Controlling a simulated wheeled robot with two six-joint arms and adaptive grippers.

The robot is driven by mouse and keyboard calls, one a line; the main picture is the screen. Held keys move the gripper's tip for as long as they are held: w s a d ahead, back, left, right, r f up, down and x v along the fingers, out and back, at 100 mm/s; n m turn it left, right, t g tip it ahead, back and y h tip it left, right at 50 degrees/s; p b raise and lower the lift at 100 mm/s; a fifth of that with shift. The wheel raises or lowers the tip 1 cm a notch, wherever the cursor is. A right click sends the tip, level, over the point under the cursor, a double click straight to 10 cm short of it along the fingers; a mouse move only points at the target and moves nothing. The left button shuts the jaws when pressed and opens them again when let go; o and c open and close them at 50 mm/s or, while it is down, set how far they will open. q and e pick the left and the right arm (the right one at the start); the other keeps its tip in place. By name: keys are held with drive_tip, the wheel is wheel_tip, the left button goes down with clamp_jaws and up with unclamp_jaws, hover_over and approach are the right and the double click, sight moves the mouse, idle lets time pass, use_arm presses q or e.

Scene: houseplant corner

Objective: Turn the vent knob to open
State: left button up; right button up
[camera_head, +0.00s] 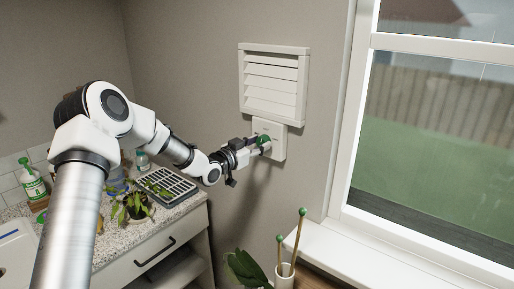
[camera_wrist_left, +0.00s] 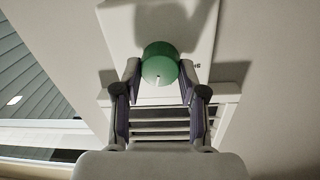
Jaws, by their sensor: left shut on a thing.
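The green vent knob (camera_head: 264,139) sits on a white plate (camera_head: 279,142) on the wall, just below the white louvred vent (camera_head: 273,85). My left gripper (camera_head: 257,145) reaches it from the left and is shut on it. In the left wrist view the round green knob (camera_wrist_left: 160,66) lies between the two fingertips of my left gripper (camera_wrist_left: 159,80), one on each side. A short white mark shows on the knob's face. The vent's slats look tilted, but how far open they are I cannot tell. My right gripper is not in view.
A counter at the left holds a black slotted tray (camera_head: 166,187), a potted plant (camera_head: 136,203) and a green spray bottle (camera_head: 32,182). A window (camera_head: 440,130) is at the right. Green-tipped sticks (camera_head: 298,240) stand in a white cup below.

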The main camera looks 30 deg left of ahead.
use_arm(q)
drive_tip(key=m+b, duration=0.1)
drive_tip(key=m, duration=0.1)
drive_tip(key=m+b, duration=0.1)
drive_tip(key=shift+f+m, duration=0.3)
drive_tip(key=shift+m, duration=0.1)
drive_tip(key=m+b, duration=0.2)
drive_tip(key=m, duration=0.1)
drive_tip(key=shift+b, duration=0.4)
drive_tip(key=m+b, duration=0.2)
drive_tip(key=shift+r+m, duration=0.15)
drive_tip(key=shift+m, duration=0.25)
drive_tip(key=shift+r+m+y+b, duration=0.15)
drive_tip(key=shift+m+y+b, duration=0.15)
drive_tip(key=shift+m+b, duration=0.1)
drive_tip(key=shift+r, duration=0.1)
